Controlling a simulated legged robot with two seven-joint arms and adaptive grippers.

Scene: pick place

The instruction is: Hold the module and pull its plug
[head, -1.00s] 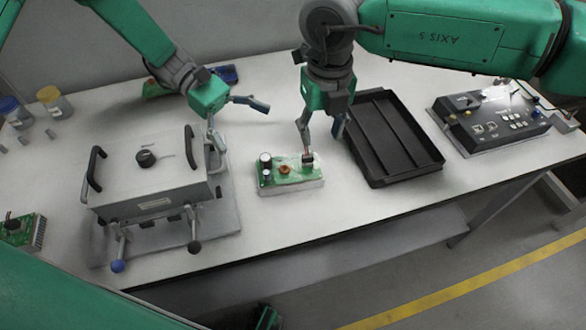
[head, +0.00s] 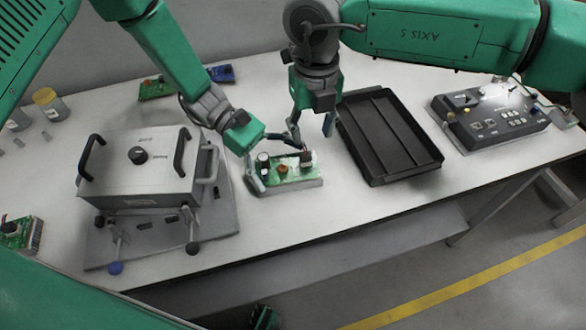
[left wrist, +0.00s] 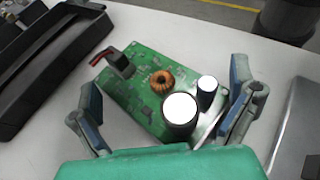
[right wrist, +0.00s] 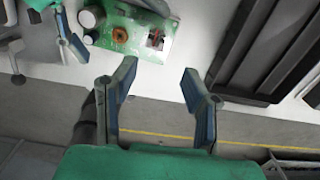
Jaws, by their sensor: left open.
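The module, a green circuit board (head: 292,177) with capacitors and a copper coil, lies on a pale block. It also shows in the left wrist view (left wrist: 140,95) and the right wrist view (right wrist: 128,45). Its plug (head: 306,160), dark with red wire, is at the board's far right end; it also shows in the left wrist view (left wrist: 120,62). My left gripper (head: 277,163) is open, its fingers on either side of the capacitor end of the board; contact is unclear. My right gripper (head: 312,138) is open and empty, above and behind the plug end.
A black tray (head: 428,165) stands close to the right of the module. A grey box with handles (head: 140,180) stands to the left. A dark control panel (head: 470,132) is at the far right. White table is clear in front of the module.

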